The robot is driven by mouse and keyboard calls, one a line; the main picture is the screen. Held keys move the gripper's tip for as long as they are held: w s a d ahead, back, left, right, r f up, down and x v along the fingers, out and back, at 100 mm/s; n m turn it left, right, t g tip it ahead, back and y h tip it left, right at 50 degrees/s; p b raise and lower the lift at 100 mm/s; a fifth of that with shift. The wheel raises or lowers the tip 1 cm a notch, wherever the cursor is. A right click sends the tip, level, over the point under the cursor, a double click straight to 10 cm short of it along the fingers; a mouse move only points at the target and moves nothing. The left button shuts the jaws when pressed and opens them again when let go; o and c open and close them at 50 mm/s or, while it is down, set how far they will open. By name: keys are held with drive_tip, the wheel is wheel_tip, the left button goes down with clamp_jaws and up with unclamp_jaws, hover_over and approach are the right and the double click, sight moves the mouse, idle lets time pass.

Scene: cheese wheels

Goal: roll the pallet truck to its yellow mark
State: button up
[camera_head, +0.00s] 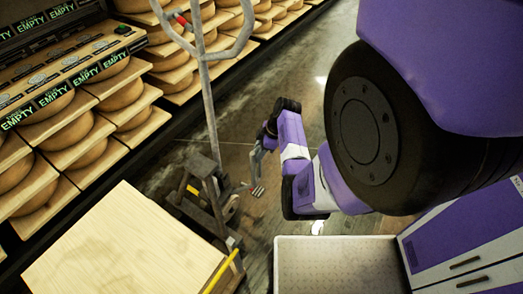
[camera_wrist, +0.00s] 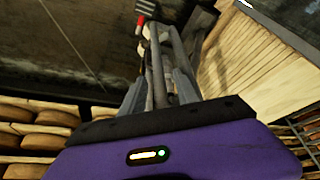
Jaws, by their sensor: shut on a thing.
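The pallet truck (camera_head: 207,180) stands low on the floor in the middle of the head view, beside the wooden-topped block. A long grey pole rises from it to a looped handle (camera_head: 200,48) with a red part near the top. My gripper (camera_head: 255,160) is to the right of the truck's base. In the wrist view my gripper (camera_wrist: 156,82) is shut on a thin grey bar (camera_wrist: 150,55), with a red and white part beyond it. I cannot tell which part of the truck this bar is. A yellow strip (camera_head: 222,271) shows at the bottom; whether it is the mark is unclear.
Shelves of cheese wheels on wooden boards (camera_head: 70,140) line the left side. A pale wooden-topped block (camera_head: 120,250) stands at front left. A light tray (camera_head: 340,265) is at the bottom. Dark floor (camera_head: 250,100) is open between shelves and arm.

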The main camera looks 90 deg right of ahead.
drive_tip(key=shift+s+d, duration=0.3)
drive_tip(key=shift+s, duration=0.15)
idle(0.4)
drive_tip(key=shift+a+f, duration=0.1)
drive_tip(key=shift+f, duration=0.1)
drive_tip(key=p+v, duration=0.1)
drive_tip(key=v, duration=0.6)
drive_tip(key=shift+r, duration=0.45)
idle(0.5)
